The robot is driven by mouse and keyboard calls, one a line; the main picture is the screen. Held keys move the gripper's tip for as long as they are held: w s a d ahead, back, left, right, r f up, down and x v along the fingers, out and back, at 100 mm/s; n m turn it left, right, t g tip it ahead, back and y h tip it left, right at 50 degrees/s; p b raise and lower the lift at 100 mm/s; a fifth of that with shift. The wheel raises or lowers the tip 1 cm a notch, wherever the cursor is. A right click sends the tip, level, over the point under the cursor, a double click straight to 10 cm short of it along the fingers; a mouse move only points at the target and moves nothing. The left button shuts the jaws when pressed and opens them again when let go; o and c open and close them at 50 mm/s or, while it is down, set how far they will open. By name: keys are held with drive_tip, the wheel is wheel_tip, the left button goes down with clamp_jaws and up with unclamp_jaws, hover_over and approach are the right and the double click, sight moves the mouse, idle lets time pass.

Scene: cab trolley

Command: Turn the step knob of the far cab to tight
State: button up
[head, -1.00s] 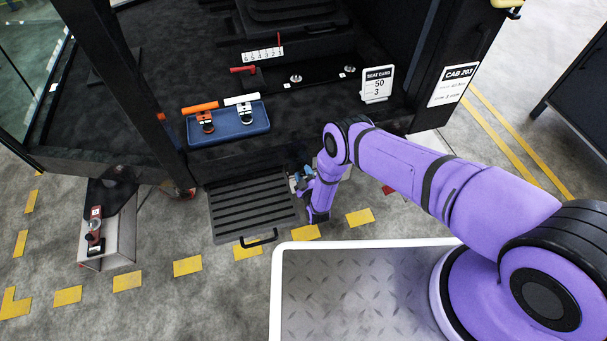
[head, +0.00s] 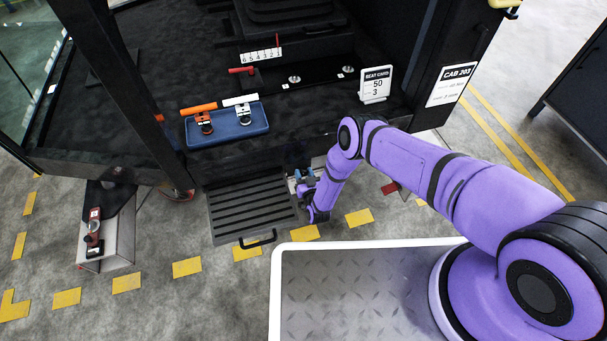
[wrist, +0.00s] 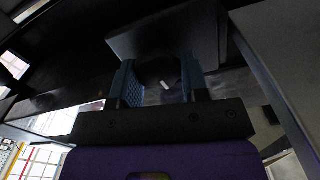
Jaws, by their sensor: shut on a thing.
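The step knob (wrist: 158,73) is a dark round knob with a white mark, between my fingers in the wrist view. My gripper (wrist: 158,82) has blue fingers, one on each side of the knob, and is shut on it. In the head view my gripper (head: 303,181) is low beside the right side of the ribbed black step (head: 250,207), under the cab's floor edge. The knob is hidden there by my arm and the shadow. The mark on the knob slants; no tight label is readable.
A blue tray (head: 259,127) with orange-handled and white-handled tools sits on the cab floor above. A seat card (head: 376,85) and a CAB 203 sign (head: 452,85) stand to the right. A grey box (head: 118,246) with a red-handled item is at left.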

drive_tip(key=shift+s+f+m, duration=0.1)
drive_tip(key=shift+m, duration=0.8)
drive_tip(key=o, duration=0.9)
drive_tip(key=v, duration=1)
drive_tip(key=shift+s+d, duration=0.15)
drive_tip(key=shift+s, duration=0.2)
